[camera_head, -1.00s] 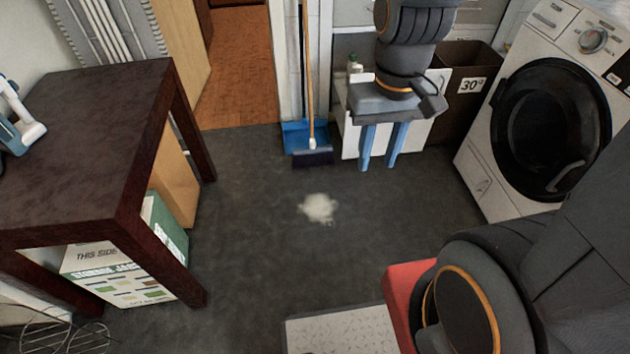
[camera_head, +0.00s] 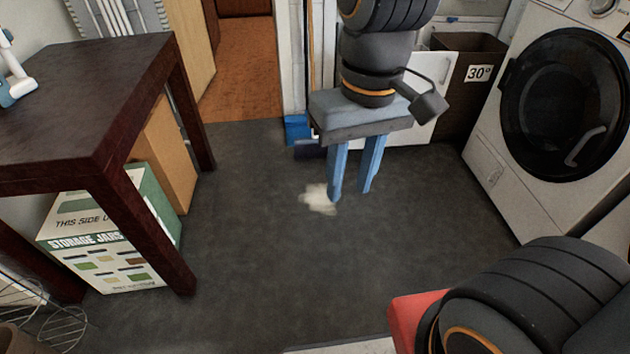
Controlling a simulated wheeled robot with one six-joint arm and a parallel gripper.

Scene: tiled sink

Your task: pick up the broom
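The broom (camera_head: 308,151) stands upright by the white wall post at the back. Its dark blue head rests on the floor, and my arm and gripper hide most of its handle. A blue dustpan (camera_head: 296,128) is just behind the head. My gripper (camera_head: 350,193) points down in front of the broom, with its two blue fingers apart and nothing between them. In the picture its fingers are a little right of the broom head and do not appear to touch it.
A pale dust pile (camera_head: 317,199) lies on the floor by the left fingertip. A dark table (camera_head: 90,90) with a storage-jars box (camera_head: 110,240) below is left. A washing machine (camera_head: 560,120) and a brown bin (camera_head: 462,95) are right.

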